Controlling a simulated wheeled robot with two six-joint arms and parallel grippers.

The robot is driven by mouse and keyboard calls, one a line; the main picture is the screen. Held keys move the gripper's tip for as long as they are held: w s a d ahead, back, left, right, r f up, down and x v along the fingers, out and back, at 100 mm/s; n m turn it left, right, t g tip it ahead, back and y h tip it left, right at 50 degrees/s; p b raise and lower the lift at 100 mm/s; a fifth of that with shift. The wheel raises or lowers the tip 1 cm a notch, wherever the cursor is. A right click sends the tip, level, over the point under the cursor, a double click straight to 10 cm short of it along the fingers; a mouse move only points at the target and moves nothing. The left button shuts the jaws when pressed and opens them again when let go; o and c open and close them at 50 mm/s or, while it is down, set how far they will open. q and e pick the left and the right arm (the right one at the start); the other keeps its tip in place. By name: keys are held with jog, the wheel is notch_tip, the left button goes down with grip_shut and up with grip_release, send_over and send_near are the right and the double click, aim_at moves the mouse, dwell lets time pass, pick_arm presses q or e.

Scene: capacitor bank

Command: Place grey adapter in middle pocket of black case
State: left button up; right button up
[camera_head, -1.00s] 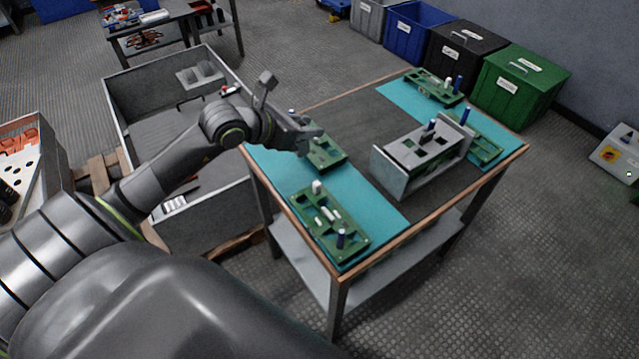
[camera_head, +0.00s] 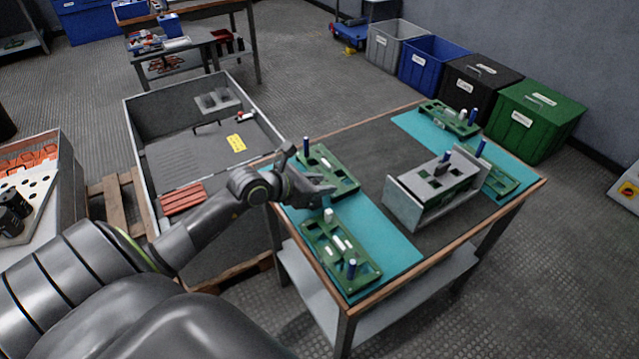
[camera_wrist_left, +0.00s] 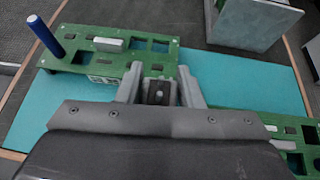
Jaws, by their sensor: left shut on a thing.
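My left gripper (camera_head: 325,192) is above the left teal mat, beside the near edge of the far left green board (camera_head: 345,180). In the left wrist view its fingers (camera_wrist_left: 160,82) are closed around a small dark grey piece (camera_wrist_left: 158,94) with a light pin on it. This may be the grey adapter; its shape is mostly hidden between the fingers. I cannot make out a black case with pockets. A grey holder (camera_head: 405,207) on the table has dark square openings in its top and dark pieces standing on it. My right gripper is not in view.
The near left green board (camera_head: 318,236) carries white blocks and a blue cylinder (camera_head: 351,268). More green boards (camera_head: 450,120) lie on the right mat. The dark middle of the table (camera_head: 365,150) is partly clear. Labelled bins, including a black one (camera_head: 462,88), stand behind.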

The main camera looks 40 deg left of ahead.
pick_arm(q)
jog(key=shift+f, duration=0.1)
jog(key=o, duration=1)
